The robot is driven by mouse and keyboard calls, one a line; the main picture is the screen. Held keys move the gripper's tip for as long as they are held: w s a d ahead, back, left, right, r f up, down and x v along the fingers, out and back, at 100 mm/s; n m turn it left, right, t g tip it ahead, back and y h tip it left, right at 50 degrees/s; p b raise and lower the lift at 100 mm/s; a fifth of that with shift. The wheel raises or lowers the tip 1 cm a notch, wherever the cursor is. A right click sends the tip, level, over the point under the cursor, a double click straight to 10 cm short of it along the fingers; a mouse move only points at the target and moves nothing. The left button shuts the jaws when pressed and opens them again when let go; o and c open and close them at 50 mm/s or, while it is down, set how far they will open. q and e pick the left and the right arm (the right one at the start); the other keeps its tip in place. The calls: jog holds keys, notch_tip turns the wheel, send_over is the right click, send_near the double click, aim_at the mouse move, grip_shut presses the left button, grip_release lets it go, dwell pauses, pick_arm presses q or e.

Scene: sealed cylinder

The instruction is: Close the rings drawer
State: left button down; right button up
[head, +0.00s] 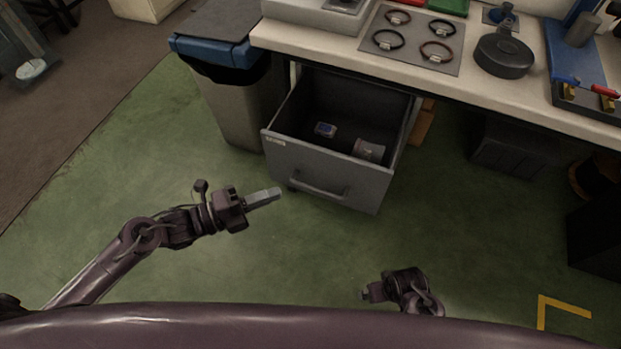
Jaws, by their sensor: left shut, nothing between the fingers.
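The grey drawer (325,178) stands pulled out from under the bench, with a bar handle (318,187) on its front and a small label at its upper left. Inside lie a small item with a blue face (325,130) and a pale cylindrical item (368,150). My left gripper (278,192) is shut and empty, to the left of the drawer front and apart from it in the picture. My right arm's end (372,292) shows at the bottom, below the drawer; its fingers cannot be made out.
The bench (350,50) holds a mat with several rings (412,40) and a dark round container (503,55). A bin (228,100) with a blue rim stands left of the drawer. The green floor (130,170) before the drawer is clear.

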pick_arm(q)
send_near(334, 159)
jog(key=s+d, duration=0.1)
jog(key=d, duration=0.3)
jog(key=w, duration=0.1)
jog(key=w+d, duration=0.1)
jog(key=w, duration=0.1)
jog(key=shift+w+d, duration=0.15)
jog(key=shift+w, duration=0.15)
pick_arm(e)
jog(key=shift+w+a+r, duration=0.15)
jog(key=shift+w+r, duration=0.1)
jog(key=shift+r, duration=0.35)
pick_arm(q)
jog(key=shift+w, duration=0.15)
pick_arm(e)
jog(key=shift+s+f, duration=0.15)
jog(key=shift+s, duration=0.1)
